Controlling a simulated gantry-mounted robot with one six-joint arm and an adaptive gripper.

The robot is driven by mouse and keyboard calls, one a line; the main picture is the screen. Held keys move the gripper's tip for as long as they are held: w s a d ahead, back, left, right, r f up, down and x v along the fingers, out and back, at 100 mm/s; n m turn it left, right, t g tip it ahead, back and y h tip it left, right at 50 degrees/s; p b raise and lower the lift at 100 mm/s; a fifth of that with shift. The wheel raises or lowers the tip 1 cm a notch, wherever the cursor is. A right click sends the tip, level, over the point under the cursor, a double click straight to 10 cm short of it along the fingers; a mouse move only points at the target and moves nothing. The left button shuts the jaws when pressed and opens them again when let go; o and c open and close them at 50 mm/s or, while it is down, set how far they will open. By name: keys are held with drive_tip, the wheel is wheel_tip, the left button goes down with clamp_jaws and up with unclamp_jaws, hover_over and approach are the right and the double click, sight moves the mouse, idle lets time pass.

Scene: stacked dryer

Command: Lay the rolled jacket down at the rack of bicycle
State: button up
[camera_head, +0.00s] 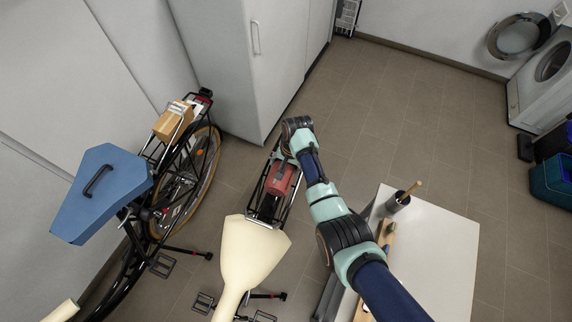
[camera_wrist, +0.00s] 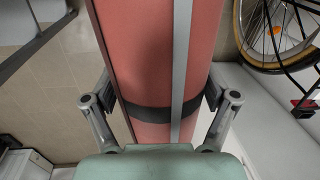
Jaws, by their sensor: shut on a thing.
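The rolled jacket (camera_head: 281,178) is a red roll at the rack (camera_head: 263,206) of the bicycle with the cream saddle (camera_head: 251,250). In the wrist view the red roll (camera_wrist: 152,50) runs up the picture, with a dark strap around it. My gripper (camera_wrist: 160,100) is shut on the jacket, one finger on each side near the strap. A thin grey bar (camera_wrist: 181,60) crosses in front of the roll lengthwise. I cannot tell whether the jacket's underside touches the rack. My fingers are not clear in the head view.
Another bicycle (camera_head: 185,180) stands to the left, with a wooden box (camera_head: 173,121) on its rack and a blue piece (camera_head: 100,195) above it. A grey cabinet (camera_head: 250,70) is behind. A white table (camera_head: 440,250) stands at right. The tiled floor behind the table is clear.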

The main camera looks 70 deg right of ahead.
drive_tip(key=shift+w+f+b, duration=0.2)
drive_tip(key=shift+f+b, duration=0.65)
drive_tip(key=shift+f, duration=0.3)
drive_tip(key=o, duration=1.3)
drive_tip(key=shift+c, duration=0.2)
drive_tip(key=r, duration=0.4)
drive_tip(key=s+r, duration=0.1)
drive_tip(key=r, duration=0.3)
drive_tip(key=s+r, duration=0.1)
drive_tip(key=r, duration=0.3)
drive_tip(key=shift+f, duration=0.1)
